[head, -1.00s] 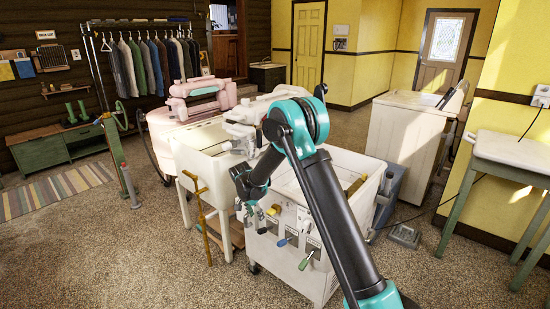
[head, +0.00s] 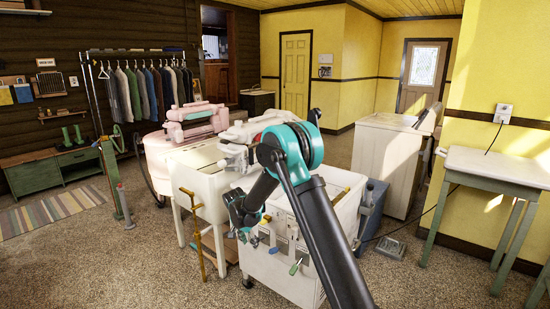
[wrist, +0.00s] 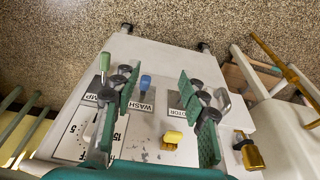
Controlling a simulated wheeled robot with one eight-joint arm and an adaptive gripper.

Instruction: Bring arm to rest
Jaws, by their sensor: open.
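My arm (head: 318,225) reaches from the lower right of the head view, bent at a teal elbow, with its wrist low at the front of a white washer (head: 290,285). In the wrist view my gripper (wrist: 158,115) is open, its green-padded fingers spread apart with nothing held between them. It faces the washer's control panel (wrist: 150,50). A blue lever (wrist: 145,81) and a yellow knob (wrist: 173,137) show in the gap between the fingers. A green lever (wrist: 106,93) is beside the left finger. The fingertips are hard to make out in the head view.
A cream tub (head: 205,175) and a pink wringer washer (head: 160,145) stand left of the white washer. A white cabinet (head: 385,160) and a table (head: 500,165) are at right. A brass padlock-like piece (wrist: 250,152) is right of the fingers. Floor (head: 130,270) is clear at front left.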

